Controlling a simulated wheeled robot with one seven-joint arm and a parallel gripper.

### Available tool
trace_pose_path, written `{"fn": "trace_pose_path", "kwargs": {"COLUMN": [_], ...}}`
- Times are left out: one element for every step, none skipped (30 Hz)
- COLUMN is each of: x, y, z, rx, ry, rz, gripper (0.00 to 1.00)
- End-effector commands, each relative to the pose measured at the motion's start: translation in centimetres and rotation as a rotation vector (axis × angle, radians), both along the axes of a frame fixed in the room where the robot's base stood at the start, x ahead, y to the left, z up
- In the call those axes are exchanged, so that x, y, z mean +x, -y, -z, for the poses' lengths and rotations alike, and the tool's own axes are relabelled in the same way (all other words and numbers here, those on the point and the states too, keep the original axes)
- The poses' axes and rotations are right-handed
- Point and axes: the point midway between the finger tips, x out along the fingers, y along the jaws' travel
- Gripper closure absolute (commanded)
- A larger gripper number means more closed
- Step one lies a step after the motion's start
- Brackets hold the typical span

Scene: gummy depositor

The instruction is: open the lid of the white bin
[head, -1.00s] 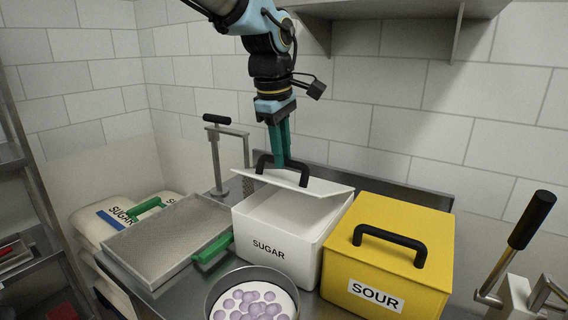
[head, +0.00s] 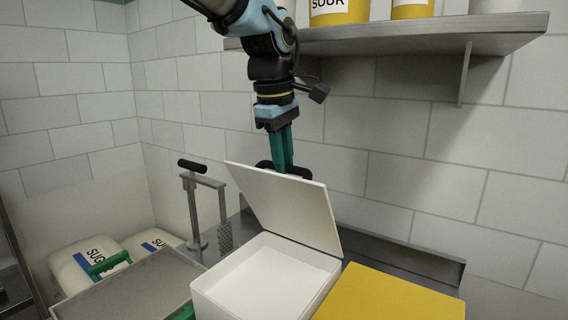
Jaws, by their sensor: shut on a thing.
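The white bin (head: 222,297) stands on the metal counter at the lower middle of the head view. Its lid (head: 285,207) is tilted steeply up along the back edge, and the bin's bare white inside shows. My gripper (head: 283,166) is behind the raised lid, its green fingers pointing down and shut on the lid's black handle (head: 299,171). Most of the handle and the fingertips are hidden behind the lid.
A yellow bin (head: 392,295) stands close on the right. A metal tray (head: 135,285) lies on the left, with a black-handled metal tool (head: 192,205) behind it. A shelf (head: 420,34) with containers overhangs the back wall at the upper right.

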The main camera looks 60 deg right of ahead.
Motion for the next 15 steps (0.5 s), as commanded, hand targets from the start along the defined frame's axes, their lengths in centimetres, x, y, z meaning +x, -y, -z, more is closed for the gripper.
{"fn": "trace_pose_path", "kwargs": {"x": [-0.11, -0.11, -0.12, -0.12, -0.12, -0.12, -0.13, -0.13, -0.14, -0.14, -0.14, -0.14, -0.14, -0.15, -0.15], "y": [-0.05, -0.05, -0.05, -0.06, -0.06, -0.07, -0.07, -0.07, -0.07, -0.07, -0.07, -0.08, -0.08, -0.08, -0.07], "z": [0.54, 0.54, 0.54, 0.55, 0.55, 0.57, 0.57, 0.57, 0.59, 0.59, 0.59, 0.59, 0.6, 0.59, 0.55], "rx": [0.009, 0.009, 0.009, 0.009, 0.009, 0.01, 0.01, 0.01, 0.01, 0.01, 0.01, 0.01, 0.01, 0.01, 0.01], "ry": [-0.003, -0.003, -0.004, -0.004, -0.004, -0.004, -0.004, -0.004, -0.004, -0.004, -0.004, -0.004, -0.004, -0.004, -0.004], "rz": [0.002, 0.002, 0.002, 0.002, 0.002, 0.002, 0.002, 0.002, 0.002, 0.002, 0.002, 0.002, 0.002, 0.002, 0.002], "gripper": [1.0, 1.0, 1.0, 1.0, 1.0, 1.0, 1.0, 1.0, 1.0, 1.0, 1.0, 1.0, 1.0, 0.76, 0.71]}}
